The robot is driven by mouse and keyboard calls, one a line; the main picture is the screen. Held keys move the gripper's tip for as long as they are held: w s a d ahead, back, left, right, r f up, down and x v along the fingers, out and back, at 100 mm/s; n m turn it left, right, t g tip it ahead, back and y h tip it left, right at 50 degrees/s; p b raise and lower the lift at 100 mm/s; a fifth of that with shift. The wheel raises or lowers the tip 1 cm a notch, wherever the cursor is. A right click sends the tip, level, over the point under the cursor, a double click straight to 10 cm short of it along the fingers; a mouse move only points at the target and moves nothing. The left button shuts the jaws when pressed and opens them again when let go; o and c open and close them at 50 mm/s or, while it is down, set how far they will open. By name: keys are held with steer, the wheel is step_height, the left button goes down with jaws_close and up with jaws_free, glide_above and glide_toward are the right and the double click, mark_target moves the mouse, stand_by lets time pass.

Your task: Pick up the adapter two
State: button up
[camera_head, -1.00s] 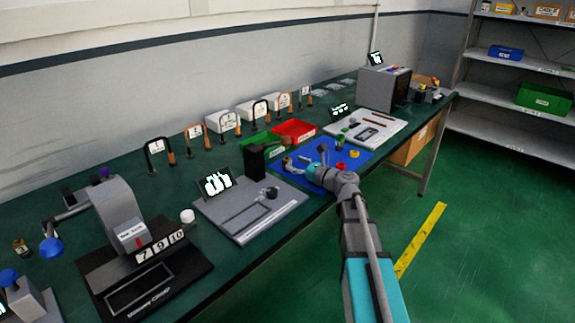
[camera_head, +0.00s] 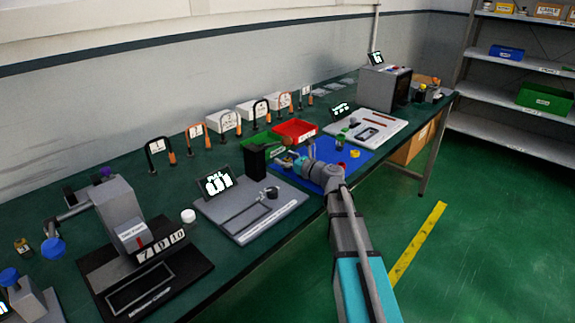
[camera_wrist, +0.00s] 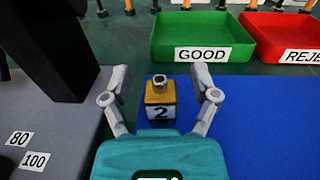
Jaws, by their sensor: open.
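Adapter two is a yellow block with a white label reading 2 and a grey metal fitting on top. In the wrist view the adapter (camera_wrist: 160,94) stands upright on the blue mat (camera_wrist: 255,125), centred ahead of my gripper (camera_wrist: 161,84). The gripper is open, with one finger to each side of the adapter and a visible gap on both sides. In the head view my gripper (camera_head: 298,150) is over the left part of the mat, and I cannot make out the adapter clearly there.
A green GOOD tray (camera_wrist: 202,37) and a red REJECT tray (camera_wrist: 285,38) lie behind the mat. A tall black post (camera_wrist: 58,45) on a grey plate (camera_wrist: 45,130) stands close at left. A green part (camera_head: 340,141) and a yellow part (camera_head: 355,154) sit on the mat's right.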

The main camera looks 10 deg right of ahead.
jaws_close()
steer(key=shift+r, duration=0.15)
stand_by(0.4)
step_height(320, 180, up, 10)
steer(key=p, duration=1)
stand_by(0.6)
